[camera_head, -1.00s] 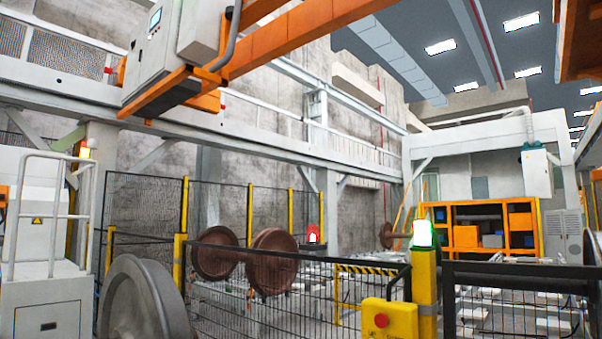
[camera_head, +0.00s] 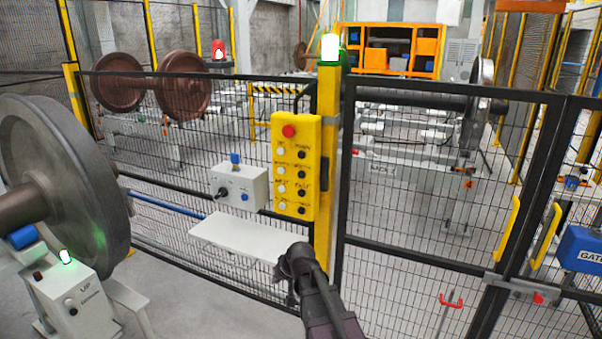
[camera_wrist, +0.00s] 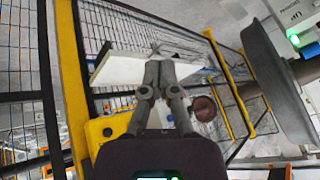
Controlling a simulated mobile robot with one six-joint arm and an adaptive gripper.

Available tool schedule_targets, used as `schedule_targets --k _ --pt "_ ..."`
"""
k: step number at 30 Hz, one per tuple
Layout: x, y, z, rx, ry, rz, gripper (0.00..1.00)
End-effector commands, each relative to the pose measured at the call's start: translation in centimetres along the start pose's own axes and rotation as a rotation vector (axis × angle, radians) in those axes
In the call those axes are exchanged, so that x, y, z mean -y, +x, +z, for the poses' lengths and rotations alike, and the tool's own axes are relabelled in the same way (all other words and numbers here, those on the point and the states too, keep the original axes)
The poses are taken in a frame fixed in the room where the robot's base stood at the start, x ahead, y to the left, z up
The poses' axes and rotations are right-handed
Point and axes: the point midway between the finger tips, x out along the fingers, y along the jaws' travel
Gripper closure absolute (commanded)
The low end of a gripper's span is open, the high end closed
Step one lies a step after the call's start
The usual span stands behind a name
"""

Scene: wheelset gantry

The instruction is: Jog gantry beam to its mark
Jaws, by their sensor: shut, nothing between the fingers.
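A yellow push-button box (camera_head: 296,167) with a red stop button (camera_head: 289,131) and two columns of black and white buttons hangs on the fence beside a yellow post (camera_head: 327,160). Its button lettering is too small to read surely. Part of the box (camera_wrist: 108,128) shows at the lower left in the wrist view. My gripper (camera_wrist: 158,66) is shut and empty, in front of a white shelf (camera_wrist: 128,68) and apart from the buttons. In the head view my dark arm reaches up to the shelf's right end, below the box. The gantry beam and its mark are not in view now.
The white shelf (camera_head: 238,240) juts out below the yellow box, with a small grey switch box (camera_head: 240,187) above it. A large wheelset (camera_head: 62,185) and a control stand (camera_head: 72,298) are at left. Mesh fence and a gate (camera_head: 440,200) close off the area behind.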

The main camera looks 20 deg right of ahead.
Motion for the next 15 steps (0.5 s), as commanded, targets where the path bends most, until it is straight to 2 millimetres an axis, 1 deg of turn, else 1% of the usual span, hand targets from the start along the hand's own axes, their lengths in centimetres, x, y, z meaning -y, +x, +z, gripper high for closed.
schedule_targets --k 1,5,6,8,9,11,15 --pt "0.1 0.0 -2.2 -0.047 0.009 -0.018 1.00" --pt "0.4 -0.2 -6.8 -0.175 0.037 -0.065 1.00" --pt "0.3 -0.3 -8.2 -0.216 0.048 -0.078 1.00" --pt "0.3 -0.6 -10.3 -0.275 0.065 -0.095 1.00" --pt "0.2 -0.8 -11.7 -0.316 0.077 -0.105 1.00" --pt "0.0 -1.1 -13.7 -0.375 0.096 -0.119 1.00" --pt "-0.7 -2.1 -18.4 -0.515 0.147 -0.143 1.00"
